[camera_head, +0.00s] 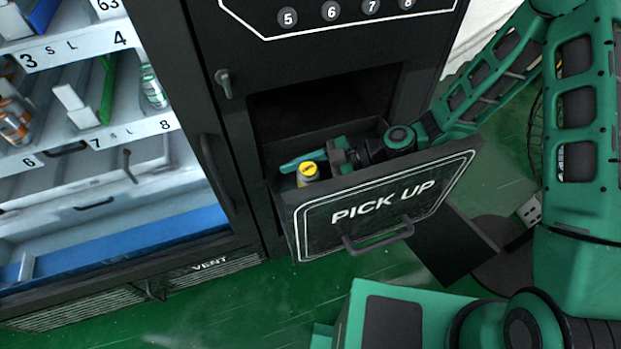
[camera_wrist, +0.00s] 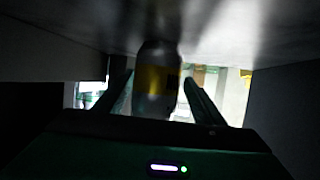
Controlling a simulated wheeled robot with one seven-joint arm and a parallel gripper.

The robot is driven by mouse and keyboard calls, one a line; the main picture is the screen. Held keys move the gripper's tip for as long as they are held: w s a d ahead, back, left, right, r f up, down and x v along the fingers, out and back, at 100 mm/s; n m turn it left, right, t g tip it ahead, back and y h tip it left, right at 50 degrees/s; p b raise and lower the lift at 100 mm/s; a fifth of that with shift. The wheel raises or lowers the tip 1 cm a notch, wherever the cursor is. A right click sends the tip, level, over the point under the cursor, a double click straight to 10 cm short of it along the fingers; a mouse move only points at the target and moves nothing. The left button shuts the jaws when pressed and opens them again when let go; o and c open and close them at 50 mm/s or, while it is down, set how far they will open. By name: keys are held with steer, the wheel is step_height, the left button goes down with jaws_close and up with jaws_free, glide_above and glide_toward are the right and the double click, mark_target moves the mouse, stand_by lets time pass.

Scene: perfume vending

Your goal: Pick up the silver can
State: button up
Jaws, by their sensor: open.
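The silver can (camera_head: 307,174) with a yellow top stands in the open pick-up drawer, near its left end, in the head view. My gripper (camera_head: 300,162) reaches into the drawer from the right, with a green finger beside the can. In the wrist view the can (camera_wrist: 155,82), silver with a yellow band, appears between my two open fingers (camera_wrist: 157,88). A gap shows on its right side; I cannot tell whether either finger touches it. The can's lower part is hidden behind the drawer front in the head view.
The drawer front (camera_head: 385,207), marked PICK UP, is tilted out of the black vending machine (camera_head: 350,50). The drawer walls lie close around my gripper. Glass-fronted shelves (camera_head: 90,135) with bottles stand at left.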

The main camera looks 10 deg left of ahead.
steer(key=c, duration=1.3)
steer(key=shift+o, duration=0.2)
